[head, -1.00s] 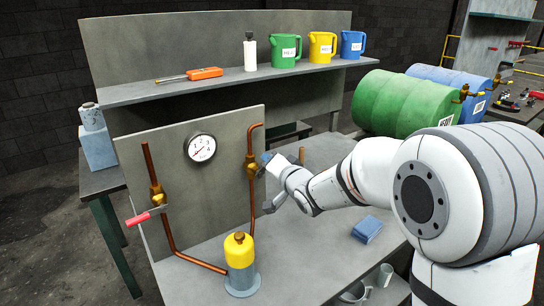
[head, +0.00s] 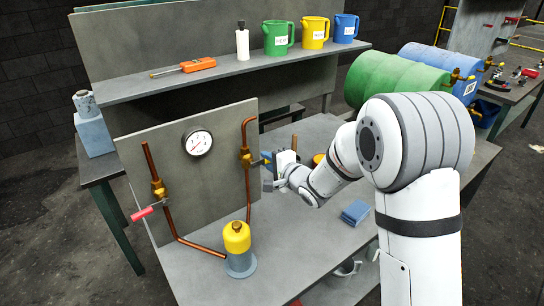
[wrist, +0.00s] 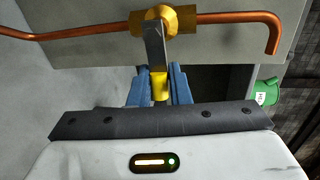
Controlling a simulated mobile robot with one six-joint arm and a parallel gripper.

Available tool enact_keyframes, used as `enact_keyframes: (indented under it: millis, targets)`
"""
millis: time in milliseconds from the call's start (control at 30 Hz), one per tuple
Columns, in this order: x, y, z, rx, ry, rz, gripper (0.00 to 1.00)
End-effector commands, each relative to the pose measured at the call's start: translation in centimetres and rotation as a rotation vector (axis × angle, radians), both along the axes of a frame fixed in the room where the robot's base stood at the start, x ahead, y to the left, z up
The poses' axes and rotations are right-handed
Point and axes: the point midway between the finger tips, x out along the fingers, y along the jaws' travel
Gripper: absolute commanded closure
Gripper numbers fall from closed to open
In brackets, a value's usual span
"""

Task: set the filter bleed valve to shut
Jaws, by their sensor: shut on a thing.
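A brass valve (head: 247,161) sits on the right copper pipe of the grey panel. It also shows in the wrist view (wrist: 178,20). Its flat grey lever (wrist: 154,48) ends in a yellow grip (wrist: 160,86) and stands across the pipe. My gripper (wrist: 160,76), with blue fingers, is shut on the yellow grip. In the head view my gripper (head: 268,158) is just right of the valve and partly hides the lever. A second brass valve (head: 158,187) on the left pipe has a red-handled lever (head: 143,213). I see no readable label naming either valve.
A round gauge (head: 198,142) is on the panel between the pipes. A yellow-topped canister (head: 237,238) stands in front of the panel. A blue block (head: 355,212) lies on the bench right of it. A shelf above holds jugs, a bottle and an orange tool.

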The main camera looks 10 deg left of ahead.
Motion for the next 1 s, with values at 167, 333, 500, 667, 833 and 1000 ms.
enact_keyframes:
  millis: [167,333,500,667,833,1000]
  targets:
    - [-0.01,0.15,-0.03,0.016,0.017,0.003,1.00]
    - [-0.03,0.17,-0.10,0.018,0.019,0.003,1.00]
    - [-0.06,0.17,-0.13,0.017,0.020,0.003,1.00]
    - [-0.06,0.15,-0.15,0.017,0.019,0.003,0.74]
    - [-0.04,0.07,-0.15,0.016,0.019,0.001,0.64]
    - [-0.05,0.01,-0.14,0.017,0.019,0.001,0.64]
